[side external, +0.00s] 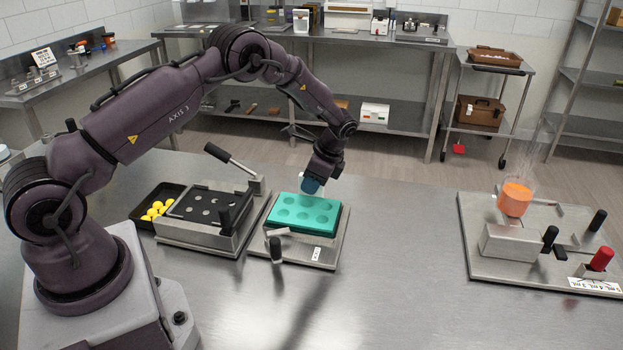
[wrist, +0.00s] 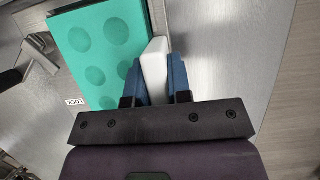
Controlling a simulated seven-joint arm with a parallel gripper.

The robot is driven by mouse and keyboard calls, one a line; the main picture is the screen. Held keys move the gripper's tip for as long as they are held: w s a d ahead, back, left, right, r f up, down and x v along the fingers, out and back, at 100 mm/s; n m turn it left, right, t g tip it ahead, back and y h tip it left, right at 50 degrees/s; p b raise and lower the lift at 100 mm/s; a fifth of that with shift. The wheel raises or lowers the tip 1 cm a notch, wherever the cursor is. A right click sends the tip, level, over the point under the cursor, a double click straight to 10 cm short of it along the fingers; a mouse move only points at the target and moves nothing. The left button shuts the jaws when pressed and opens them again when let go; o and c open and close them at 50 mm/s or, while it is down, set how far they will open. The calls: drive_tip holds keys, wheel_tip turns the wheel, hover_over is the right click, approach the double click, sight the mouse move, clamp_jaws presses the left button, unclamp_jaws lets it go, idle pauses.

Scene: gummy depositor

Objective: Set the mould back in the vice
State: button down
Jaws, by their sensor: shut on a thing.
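The teal mould (side external: 300,216), a slab with several round cavities, is over the vice (side external: 325,253), a metal plate with a dark-handled lever at its front. It also shows in the wrist view (wrist: 98,50). My gripper (side external: 312,187) is at the mould's back edge, with blue fingertips pointing down. In the wrist view my gripper (wrist: 154,80) is shut on a pale upright tab at the mould's edge. The fingers hide where tab and mould meet. I cannot tell whether the mould is fully seated or slightly above the vice bed.
Left of the vice stands a metal fixture (side external: 212,215) with a raised lever, beside a black tray (side external: 145,218) of yellow balls. A plate (side external: 480,262) carrying an orange-filled clear funnel (side external: 516,198) is at the right. The table between is clear.

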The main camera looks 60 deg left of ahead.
drive_tip(key=c, duration=1)
unclamp_jaws()
drive_tip(key=shift+o, duration=0.2)
drive_tip(key=v, duration=1.3)
drive_tip(key=s+d+r+n+t+h, duration=0.1)
drive_tip(key=s+d+r+n+t, duration=0.2)
drive_tip(key=s+r, duration=0.3)
drive_tip(key=s+d+r+n+t+h, duration=0.1)
drive_tip(key=s+d+r+n+t, duration=0.2)
drive_tip(key=s, duration=1)
drive_tip(key=s+d+r+n+t+h, duration=0.1)
drive_tip(key=s+d+r+n+t, duration=0.1)
drive_tip(key=s+d+r, duration=0.4)
drive_tip(key=s+r+n, duration=0.1)
drive_tip(key=s+r, duration=0.2)
drive_tip(key=s, duration=0.1)
drive_tip(key=shift+s+t, duration=0.35)
drive_tip(key=shift+t, duration=0.05)
